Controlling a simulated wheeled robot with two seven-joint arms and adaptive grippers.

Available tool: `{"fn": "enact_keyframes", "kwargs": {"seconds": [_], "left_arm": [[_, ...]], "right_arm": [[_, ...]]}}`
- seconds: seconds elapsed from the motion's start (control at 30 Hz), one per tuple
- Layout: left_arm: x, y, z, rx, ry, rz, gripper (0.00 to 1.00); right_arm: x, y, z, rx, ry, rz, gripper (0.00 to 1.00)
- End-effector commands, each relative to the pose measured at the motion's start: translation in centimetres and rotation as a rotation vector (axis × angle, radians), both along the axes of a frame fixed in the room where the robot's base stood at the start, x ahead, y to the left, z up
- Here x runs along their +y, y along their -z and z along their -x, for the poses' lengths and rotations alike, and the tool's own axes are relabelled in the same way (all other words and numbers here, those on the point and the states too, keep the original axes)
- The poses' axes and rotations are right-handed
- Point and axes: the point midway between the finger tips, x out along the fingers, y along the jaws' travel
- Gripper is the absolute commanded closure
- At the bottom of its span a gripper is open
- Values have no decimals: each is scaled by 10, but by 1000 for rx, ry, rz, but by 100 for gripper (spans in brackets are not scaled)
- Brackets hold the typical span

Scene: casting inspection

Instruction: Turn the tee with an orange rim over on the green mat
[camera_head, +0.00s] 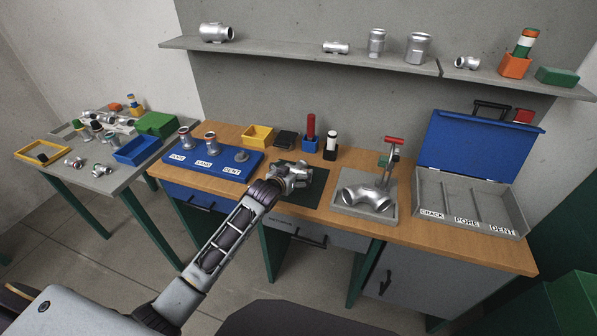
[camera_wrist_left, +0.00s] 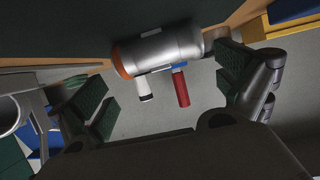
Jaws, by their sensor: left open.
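The tee with an orange rim (camera_wrist_left: 158,47) is a silver pipe piece at the dark green mat, at the top of the left wrist view. Its orange rim is at its left end there. My left gripper (camera_wrist_left: 165,85) is open, with one dark green finger pad left of the tee and one by its right end. I cannot tell whether the pads touch it. In the head view my left gripper (camera_head: 290,178) is over the mat (camera_head: 315,192), and the tee is hard to tell apart from it; the rim is hidden. My right gripper is not in view.
A blue labelled rack (camera_head: 212,168) with several fittings stands left of the mat. A grey tray (camera_head: 350,209) with a silver elbow (camera_head: 368,198) is to its right. Behind are red (camera_head: 310,126) and white-capped bottles (camera_head: 331,143). An open blue case (camera_head: 470,205) stands far right.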

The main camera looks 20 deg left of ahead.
Motion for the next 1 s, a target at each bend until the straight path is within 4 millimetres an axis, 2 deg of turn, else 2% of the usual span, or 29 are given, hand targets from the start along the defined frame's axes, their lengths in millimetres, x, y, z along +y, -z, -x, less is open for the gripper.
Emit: {"fn": "enact_keyframes", "kwargs": {"seconds": [0.27, 0.57, 0.8, 1.0], "left_arm": [[0, 2, -4, 1, 0, 0, 0], [-2, 8, -25, 0, 0, 0, 0], [-3, 15, -42, 1, 0, 0, 0], [-4, 18, -48, 0, 0, 0, 0]], "right_arm": [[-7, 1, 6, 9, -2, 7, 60], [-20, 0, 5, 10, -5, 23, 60], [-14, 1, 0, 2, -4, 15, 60], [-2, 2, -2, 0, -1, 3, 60]]}}
